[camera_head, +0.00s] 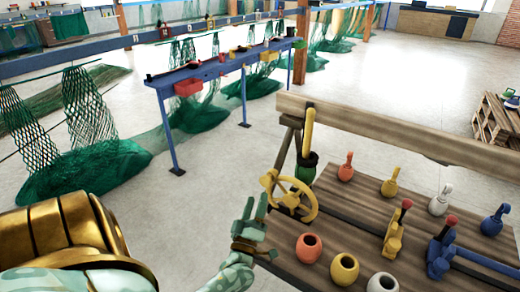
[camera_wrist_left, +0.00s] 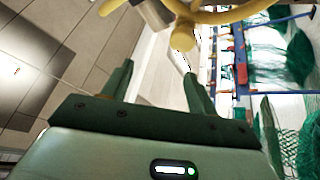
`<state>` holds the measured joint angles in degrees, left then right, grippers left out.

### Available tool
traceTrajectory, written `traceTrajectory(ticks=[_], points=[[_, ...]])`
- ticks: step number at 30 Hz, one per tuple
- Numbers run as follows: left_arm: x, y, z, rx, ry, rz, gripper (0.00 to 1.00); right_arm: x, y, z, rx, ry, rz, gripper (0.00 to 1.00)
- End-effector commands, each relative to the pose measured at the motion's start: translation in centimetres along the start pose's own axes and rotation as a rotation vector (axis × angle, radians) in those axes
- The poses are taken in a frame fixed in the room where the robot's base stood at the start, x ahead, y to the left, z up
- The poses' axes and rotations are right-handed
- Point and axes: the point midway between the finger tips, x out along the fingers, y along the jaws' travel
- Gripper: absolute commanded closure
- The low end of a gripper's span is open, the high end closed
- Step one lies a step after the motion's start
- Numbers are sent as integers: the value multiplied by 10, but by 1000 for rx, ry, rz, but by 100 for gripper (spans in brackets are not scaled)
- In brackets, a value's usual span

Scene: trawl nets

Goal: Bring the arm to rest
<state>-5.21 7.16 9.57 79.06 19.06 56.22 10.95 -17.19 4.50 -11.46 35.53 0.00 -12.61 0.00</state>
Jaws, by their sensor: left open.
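My left gripper (camera_head: 256,204) is pale green and stands at the left edge of a wooden workbench (camera_head: 335,205), fingers pointing up. Its fingers are apart and nothing shows between them. It is just in front of and left of a yellow handwheel (camera_head: 306,207). In the left wrist view my left gripper (camera_wrist_left: 160,78) has its two dark green fingers spread, and the handwheel (camera_wrist_left: 225,14) crosses the top, beyond the fingertips. I cannot tell from the head view how close they are. My right arm and gripper are out of view.
Orange (camera_head: 308,247), yellow (camera_head: 344,269) and white (camera_head: 382,283) pots stand at the bench front. A blue rack (camera_head: 215,70) with green nets is beyond. The floor (camera_head: 215,170) left of the bench is clear.

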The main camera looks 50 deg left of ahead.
Motion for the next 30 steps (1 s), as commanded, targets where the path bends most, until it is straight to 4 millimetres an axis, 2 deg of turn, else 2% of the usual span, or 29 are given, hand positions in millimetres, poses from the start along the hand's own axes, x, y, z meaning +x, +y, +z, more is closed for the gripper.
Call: traceTrajectory(ticks=[6,23,26,30], points=[[-15,5,-4,1,0,0,42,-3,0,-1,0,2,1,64],[-15,6,-3,4,-6,2,42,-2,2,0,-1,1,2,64],[-16,15,8,45,-75,16,42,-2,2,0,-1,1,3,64],[-30,46,48,233,-343,77,42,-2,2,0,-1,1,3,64]])
